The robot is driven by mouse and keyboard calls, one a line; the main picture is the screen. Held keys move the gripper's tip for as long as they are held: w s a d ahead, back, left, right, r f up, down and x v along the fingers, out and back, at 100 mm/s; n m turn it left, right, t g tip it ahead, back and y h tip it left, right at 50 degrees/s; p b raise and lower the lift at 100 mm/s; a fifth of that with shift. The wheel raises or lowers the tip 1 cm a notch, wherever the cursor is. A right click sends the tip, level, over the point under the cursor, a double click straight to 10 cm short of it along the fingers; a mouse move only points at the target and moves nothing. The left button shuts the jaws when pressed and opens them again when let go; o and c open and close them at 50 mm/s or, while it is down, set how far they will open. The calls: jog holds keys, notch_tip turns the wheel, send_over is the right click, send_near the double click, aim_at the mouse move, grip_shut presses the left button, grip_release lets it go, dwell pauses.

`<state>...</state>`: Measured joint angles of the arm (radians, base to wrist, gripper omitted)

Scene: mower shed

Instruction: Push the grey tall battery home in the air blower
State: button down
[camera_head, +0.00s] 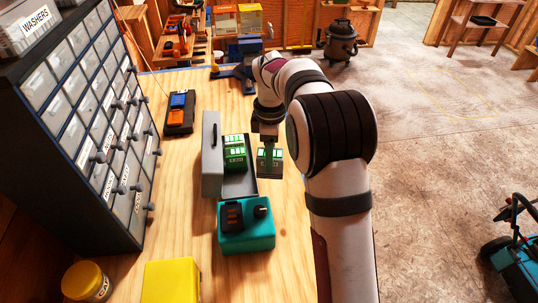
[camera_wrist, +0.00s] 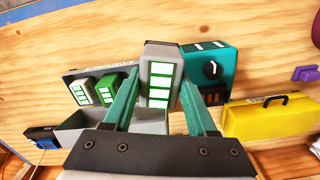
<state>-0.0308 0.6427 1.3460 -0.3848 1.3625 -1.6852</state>
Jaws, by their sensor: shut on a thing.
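My gripper (camera_head: 268,137) is shut on a grey tall battery (camera_head: 270,163) with green-lit panels and holds it above the bench's right side. In the wrist view the battery (camera_wrist: 159,52) stands between the two teal fingers (camera_wrist: 160,88). A teal unit (camera_head: 247,240) with a black knob and a dark recess sits on the bench, nearer the camera than the battery.
An open grey case (camera_head: 211,155) beside my gripper holds green-faced batteries (camera_head: 234,150). A dark device with blue and orange parts (camera_head: 179,112) lies farther back. A yellow case (camera_head: 171,282) and yellow-lidded jar (camera_head: 86,281) are in front. A drawer cabinet (camera_head: 90,120) stands left.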

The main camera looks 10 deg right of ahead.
jog(key=s+a+r+m, duration=0.6)
jog(key=s+a+m, duration=0.4)
jog(key=m, duration=0.5)
jog(key=shift+w+a+f, duration=0.1)
jog(key=shift+a+f, duration=0.05)
jog(key=shift+f, duration=1.15)
jog(key=shift+w+a+f, duration=0.1)
jog(key=shift+a+f, duration=0.05)
jog(key=shift+f, duration=1.1)
jog(key=shift+w+a+f, duration=0.1)
jog(key=shift+a+f, duration=0.05)
jog(key=shift+f, duration=1.15)
jog(key=shift+f, duration=0.65)
jog(key=shift+c, duration=0.6)
grip_release()
notch_tip(320, 180, up, 16)
jog(key=s+d+f+m, duration=0.2)
jog(key=s+d, duration=0.1)
jog(key=s, duration=0.5)
jog(key=s+d+f+m+y, duration=0.1)
jog(key=s+d+f+m, duration=0.1)
jog(key=s, duration=0.6)
jog(key=s+d+f+m, duration=0.1)
jog(key=s+d+f, duration=0.3)
jog(key=s, duration=0.5)
jog(key=shift+f+m+y, duration=0.15)
jog(key=shift+m+y, duration=0.25)
